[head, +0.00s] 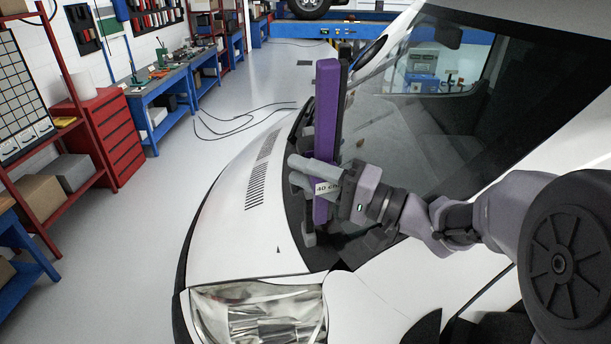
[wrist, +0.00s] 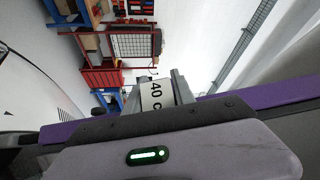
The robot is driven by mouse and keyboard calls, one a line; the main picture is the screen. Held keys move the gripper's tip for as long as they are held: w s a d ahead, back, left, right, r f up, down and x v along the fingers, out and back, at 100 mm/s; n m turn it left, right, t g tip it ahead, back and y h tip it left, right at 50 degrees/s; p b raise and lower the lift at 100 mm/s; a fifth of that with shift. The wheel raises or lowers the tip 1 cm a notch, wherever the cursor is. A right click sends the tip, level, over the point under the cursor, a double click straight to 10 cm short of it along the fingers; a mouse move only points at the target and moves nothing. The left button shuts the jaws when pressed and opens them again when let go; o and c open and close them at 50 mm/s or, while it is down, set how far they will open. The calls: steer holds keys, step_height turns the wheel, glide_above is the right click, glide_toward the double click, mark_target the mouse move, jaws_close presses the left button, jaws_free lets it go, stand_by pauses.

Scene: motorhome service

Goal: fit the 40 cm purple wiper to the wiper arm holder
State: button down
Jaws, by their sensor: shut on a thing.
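The purple wiper (head: 326,115) stands nearly upright in the head view, with a dark strip along its right side. A white label reading 40 cm sits at its grip area. My gripper (head: 312,178) is shut on the wiper at this label, above the base of the windshield. In the wrist view the purple wiper (wrist: 255,95) runs across the picture, and the gripper (wrist: 157,92) is around the label. Dark parts show behind and below the wiper at the windshield base; I cannot tell the wiper arm holder apart from them, nor whether the wiper touches it.
The white motorhome's hood (head: 235,225) and windshield (head: 440,130) lie close under and beside my arm. A headlight (head: 258,312) is at the front. A red drawer cabinet (head: 108,135) and blue workbenches (head: 160,110) line the left wall. The floor between is clear except for a black cable (head: 235,122).

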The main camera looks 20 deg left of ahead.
steer(key=shift+w, duration=0.15)
steer(key=c, duration=1)
jaws_free()
steer(key=shift+a, duration=0.1)
steer(key=shift+o, duration=0.2)
